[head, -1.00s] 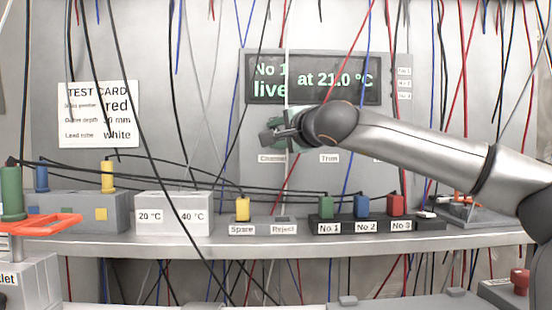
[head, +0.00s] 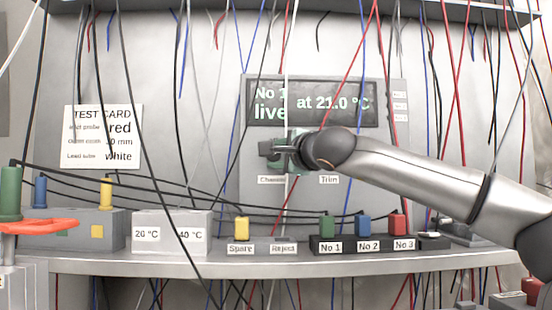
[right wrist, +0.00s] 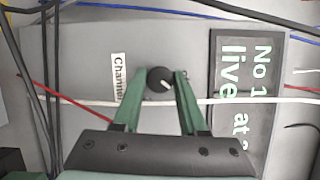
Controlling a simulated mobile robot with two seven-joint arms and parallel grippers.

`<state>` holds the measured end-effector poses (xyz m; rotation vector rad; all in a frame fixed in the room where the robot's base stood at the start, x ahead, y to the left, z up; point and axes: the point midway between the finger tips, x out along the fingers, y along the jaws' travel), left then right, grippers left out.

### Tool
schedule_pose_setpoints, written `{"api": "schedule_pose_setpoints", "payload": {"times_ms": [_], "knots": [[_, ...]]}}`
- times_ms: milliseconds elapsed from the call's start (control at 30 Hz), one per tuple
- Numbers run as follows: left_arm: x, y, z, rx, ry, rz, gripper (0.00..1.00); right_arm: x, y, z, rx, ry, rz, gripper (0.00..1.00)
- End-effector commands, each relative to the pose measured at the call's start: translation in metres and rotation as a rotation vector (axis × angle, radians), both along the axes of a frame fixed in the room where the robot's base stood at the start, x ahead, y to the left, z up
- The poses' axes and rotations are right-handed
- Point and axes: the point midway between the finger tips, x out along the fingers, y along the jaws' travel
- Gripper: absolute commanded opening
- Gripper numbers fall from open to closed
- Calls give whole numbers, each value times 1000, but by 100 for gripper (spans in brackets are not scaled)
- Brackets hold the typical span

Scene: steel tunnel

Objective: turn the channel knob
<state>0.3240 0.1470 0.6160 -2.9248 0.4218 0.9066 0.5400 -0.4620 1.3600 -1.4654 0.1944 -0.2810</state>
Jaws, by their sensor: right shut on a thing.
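The channel knob (right wrist: 160,79) is small, round and black with a white pointer mark, on the grey panel beside the Channel label (right wrist: 118,78). My right gripper (right wrist: 164,78) has its green fingers on both sides of the knob and is shut on it. In the head view my right gripper (head: 286,153) is at the panel (head: 254,86) just below the display, and it hides the knob. The display (head: 325,103) reads "No 1 live at 21.0 °C". My left gripper is not in view.
Hanging wires cross the space, and a white one (right wrist: 85,101) passes across the gripper fingers in the wrist view. The shelf (head: 230,262) below carries the No 1, No 2 and No 3 sockets, the Spare socket and white temperature blocks (head: 172,226). A test card (head: 103,136) hangs left.

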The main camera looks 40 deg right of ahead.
Motion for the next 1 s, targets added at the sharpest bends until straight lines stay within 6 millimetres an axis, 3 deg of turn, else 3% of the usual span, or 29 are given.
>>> {"api": "schedule_pose_setpoints", "payload": {"times_ms": [367,400,667,1000], "knots": [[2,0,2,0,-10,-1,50,0,-1,1,1,-2,-1,0],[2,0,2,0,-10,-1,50,0,-1,1,1,-2,-1,44],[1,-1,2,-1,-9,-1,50,0,0,1,1,-1,-1,72],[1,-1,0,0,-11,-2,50,-4,1,0,1,-3,0,72]]}}
